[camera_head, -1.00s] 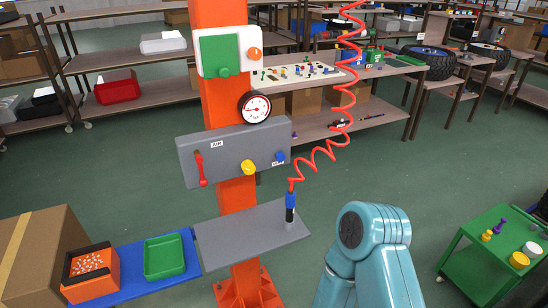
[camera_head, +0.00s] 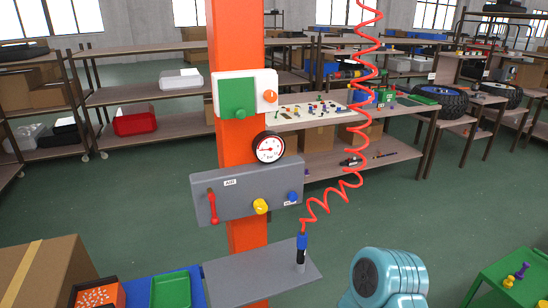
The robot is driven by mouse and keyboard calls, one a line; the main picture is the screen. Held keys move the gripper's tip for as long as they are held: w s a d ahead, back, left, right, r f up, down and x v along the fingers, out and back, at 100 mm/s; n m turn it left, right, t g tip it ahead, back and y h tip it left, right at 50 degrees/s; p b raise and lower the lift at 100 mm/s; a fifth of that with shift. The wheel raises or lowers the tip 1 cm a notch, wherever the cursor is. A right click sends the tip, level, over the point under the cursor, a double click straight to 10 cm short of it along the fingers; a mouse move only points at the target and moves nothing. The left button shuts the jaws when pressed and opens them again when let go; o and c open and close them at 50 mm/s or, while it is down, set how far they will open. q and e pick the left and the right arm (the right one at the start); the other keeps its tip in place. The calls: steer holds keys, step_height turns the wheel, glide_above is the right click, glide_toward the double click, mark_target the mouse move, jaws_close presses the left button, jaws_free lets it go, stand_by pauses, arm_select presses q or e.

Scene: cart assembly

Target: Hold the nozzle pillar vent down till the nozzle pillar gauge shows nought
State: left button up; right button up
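The nozzle pillar (camera_head: 235,38) is an orange post left of the middle. Its round white gauge (camera_head: 269,147) with a black rim sits above a grey panel (camera_head: 238,196); the needle's reading is too small to tell. The panel carries a red lever (camera_head: 212,207) at left, a yellow knob (camera_head: 260,206) and a small blue button (camera_head: 293,197) at right beside a tiny label. I cannot read which of these is the vent. A teal link of my arm shows at the bottom right, apart from the panel. Neither gripper is in view.
A red coiled hose (camera_head: 346,184) hangs right of the pillar, down to a blue and black nozzle (camera_head: 301,250) on a grey shelf (camera_head: 245,283). A green tray (camera_head: 171,292), an orange bin (camera_head: 98,296) and a cardboard box (camera_head: 42,277) are lower left. A green table (camera_head: 512,272) stands right.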

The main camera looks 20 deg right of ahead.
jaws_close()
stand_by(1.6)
